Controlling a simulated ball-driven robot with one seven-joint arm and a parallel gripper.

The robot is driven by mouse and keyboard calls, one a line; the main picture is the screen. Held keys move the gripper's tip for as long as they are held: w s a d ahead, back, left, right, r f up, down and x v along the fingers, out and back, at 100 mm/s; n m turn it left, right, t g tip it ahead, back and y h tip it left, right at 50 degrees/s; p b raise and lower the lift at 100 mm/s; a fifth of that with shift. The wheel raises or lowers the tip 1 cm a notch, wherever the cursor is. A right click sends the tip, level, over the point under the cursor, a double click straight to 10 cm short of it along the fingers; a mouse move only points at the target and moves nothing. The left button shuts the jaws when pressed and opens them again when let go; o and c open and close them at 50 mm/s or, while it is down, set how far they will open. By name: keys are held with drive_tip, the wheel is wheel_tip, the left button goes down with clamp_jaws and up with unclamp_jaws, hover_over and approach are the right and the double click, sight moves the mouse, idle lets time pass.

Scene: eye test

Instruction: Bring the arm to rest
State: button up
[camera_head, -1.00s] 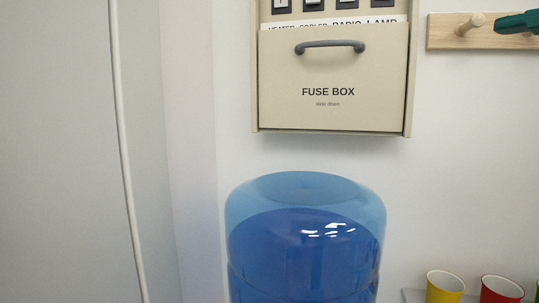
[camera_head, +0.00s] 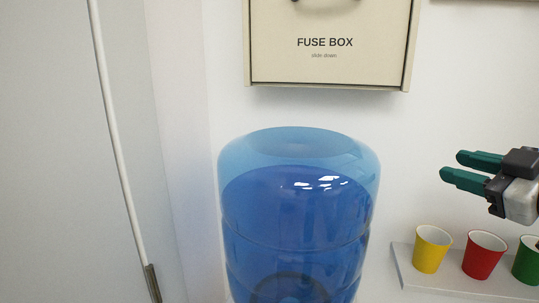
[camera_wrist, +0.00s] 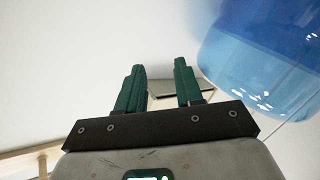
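My gripper (camera_head: 451,165) is at the right edge of the head view, in front of the white wall and above the coloured cups. Its two teal fingers point left and stand apart with nothing between them. The wrist view also shows my gripper (camera_wrist: 159,66) open, with bare wall and a flat grey thing (camera_wrist: 170,88) beyond the fingers; I cannot tell what that is. The rest of the arm is out of view.
A blue water bottle (camera_head: 298,220) stands left of my gripper. A fuse box (camera_head: 325,65) hangs above it. Yellow (camera_head: 431,252), red (camera_head: 482,257) and green (camera_head: 527,262) cups stand on a pale shelf (camera_head: 430,280) below my gripper. Wall between bottle and gripper is clear.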

drive_tip(key=s+a+f+m+g+h, duration=0.1)
drive_tip(key=s+a+f+m+g, duration=0.15)
drive_tip(key=f, duration=0.85)
drive_tip(key=s+a+f+m+g, duration=0.1)
drive_tip(key=s+f+m+g, duration=0.15)
drive_tip(key=f, duration=0.85)
drive_tip(key=s+a+f+m+g+h, duration=0.1)
drive_tip(key=s+a+f+m+g, duration=0.15)
drive_tip(key=f, duration=0.95)
drive_tip(key=s+f+m+g+h, duration=0.1)
drive_tip(key=s+f+g, duration=0.2)
drive_tip(key=s+f, duration=0.5)
drive_tip(key=s+f+m+g+h, duration=0.1)
drive_tip(key=s+f+g, duration=0.3)
drive_tip(key=s, duration=1.2)
wheel_tip(320, 180, down, 5)
drive_tip(key=shift+r, duration=0.2)
